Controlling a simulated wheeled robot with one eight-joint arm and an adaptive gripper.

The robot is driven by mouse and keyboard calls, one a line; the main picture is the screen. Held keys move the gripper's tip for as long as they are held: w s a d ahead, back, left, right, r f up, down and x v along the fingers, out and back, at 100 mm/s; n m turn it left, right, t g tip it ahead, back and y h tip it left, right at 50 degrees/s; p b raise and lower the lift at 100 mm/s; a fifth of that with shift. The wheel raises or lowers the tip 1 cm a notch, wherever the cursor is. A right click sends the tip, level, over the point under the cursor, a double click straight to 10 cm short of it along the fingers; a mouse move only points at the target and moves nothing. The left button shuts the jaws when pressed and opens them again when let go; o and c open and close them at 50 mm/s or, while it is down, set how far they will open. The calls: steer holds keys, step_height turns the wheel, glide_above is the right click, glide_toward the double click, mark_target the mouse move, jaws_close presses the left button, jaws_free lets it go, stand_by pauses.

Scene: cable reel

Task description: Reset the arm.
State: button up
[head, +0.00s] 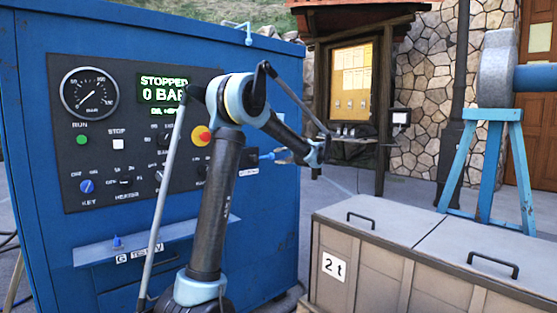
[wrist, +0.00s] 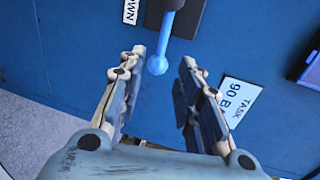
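My arm rises in front of the blue machine (head: 270,60) and bends over to the right. My gripper (head: 282,156) is at its end, near the machine's right side, and points at a blue lever (head: 267,156). In the wrist view my gripper (wrist: 161,62) is open and empty. The blue lever's ball end (wrist: 157,65) shows between the fingertips, with a visible gap on each side. Its depth relative to the fingertips is hard to tell. The lever comes out of a dark plate (wrist: 187,17).
The control panel (head: 110,160) reads stopped, 0 bar. A small shelf (head: 115,246) juts from the machine's front. A grey chest (head: 390,235) marked 2 t stands at right, with a blue stand (head: 489,165) behind it. A label (wrist: 240,98) is beside the right finger.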

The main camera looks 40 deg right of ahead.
steer(key=shift+a, duration=0.1)
stand_by(0.3)
steer(key=w+a+n+g+y, duration=0.2)
steer(key=w+a, duration=0.2)
steer(key=a, duration=0.9)
steer(key=s+a+f+n+g, duration=0.2)
steer(key=a+f, duration=0.1)
steer(key=a, duration=0.8)
steer(key=s+a+f+n+g+y, duration=0.1)
steer(key=s+a+f+n+g, duration=0.1)
steer(key=a, duration=0.8)
steer(key=s+a+f+n+g, duration=0.1)
steer(key=a+f+n+g, duration=0.15)
steer(key=a, duration=0.85)
steer(key=s+a+f+n+g+h, duration=0.1)
steer(key=s+a+f+n+g, duration=0.15)
steer(key=s+a+f, duration=0.65)
steer(key=s+a+f+n+g+h, duration=0.15)
steer(key=s+a+f+n, duration=0.45)
steer(key=s, duration=0.6)
steer(key=s+f+g+h, duration=0.1)
steer(key=s+f, duration=0.5)
steer(key=s, duration=0.2)
steer(key=shift+s+a+f+n+h, duration=0.25)
steer(key=shift+f+n+h, duration=0.05)
steer(key=shift+f+h, duration=0.05)
